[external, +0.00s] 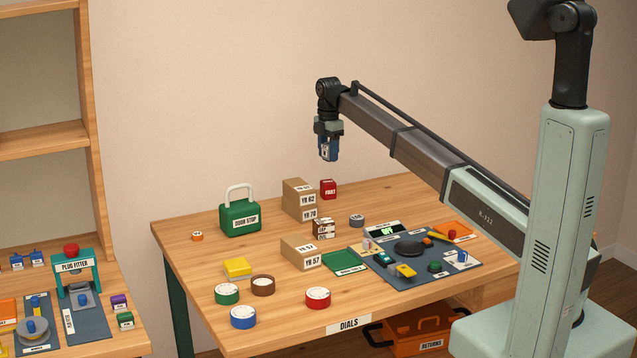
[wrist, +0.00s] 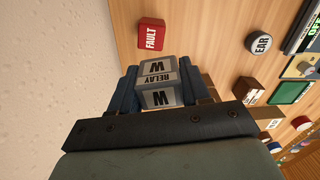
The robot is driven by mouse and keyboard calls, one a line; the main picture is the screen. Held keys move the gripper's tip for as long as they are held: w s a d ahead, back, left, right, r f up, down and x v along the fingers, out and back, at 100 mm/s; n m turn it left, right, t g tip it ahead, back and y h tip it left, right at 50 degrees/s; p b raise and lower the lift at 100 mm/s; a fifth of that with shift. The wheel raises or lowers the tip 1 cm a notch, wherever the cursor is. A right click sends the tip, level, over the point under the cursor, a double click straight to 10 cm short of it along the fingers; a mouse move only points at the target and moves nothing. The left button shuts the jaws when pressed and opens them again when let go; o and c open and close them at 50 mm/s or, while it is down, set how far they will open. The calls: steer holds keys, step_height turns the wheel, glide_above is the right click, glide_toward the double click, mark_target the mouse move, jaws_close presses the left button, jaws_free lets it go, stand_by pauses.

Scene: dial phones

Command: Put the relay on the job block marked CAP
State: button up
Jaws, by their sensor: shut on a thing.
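The relay (wrist: 158,92) is a grey block with white labels reading RELAY and W. My gripper (wrist: 160,80) is shut on it, with a blue finger on each side. In the external view my gripper (external: 328,153) points down, high above the back of the table, and the relay is a small pale patch between the fingers. I cannot read CAP on any block. A dark brown block with white labels (external: 323,228) stands mid-table, below my gripper; its lettering is too small to read. It also shows in the wrist view (wrist: 248,91).
Cardboard boxes (external: 299,198) and a red FAULT block (external: 328,189) stand at the back. A grey EAR cylinder (external: 357,220) is right of the brown block. A green DOOR STOP weight (external: 240,218) stands left. A dark panel (external: 455,271) with parts lies right. Round dials lie in front.

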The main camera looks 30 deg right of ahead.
steer(key=shift+n, duration=0.9)
steer(key=s+a, duration=0.4)
steer(key=s+a+r, duration=0.1)
steer(key=s+a, duration=0.3)
steer(key=a, duration=0.1)
steer(key=s+a+r, duration=0.1)
steer(key=s+a, duration=0.3)
steer(key=a, duration=0.1)
steer(key=shift+r, duration=0.2)
steer(key=s+a, duration=0.1)
steer(key=s, duration=0.5)
steer(key=m, duration=0.4)
glide_above(323, 221)
steer(key=shift+f, duration=0.55)
steer(key=shift+w+d+f, duration=0.1)
steer(key=shift+f, duration=4.7)
steer(key=shift+f, duration=0.1)
steer(key=o, duration=1.1)
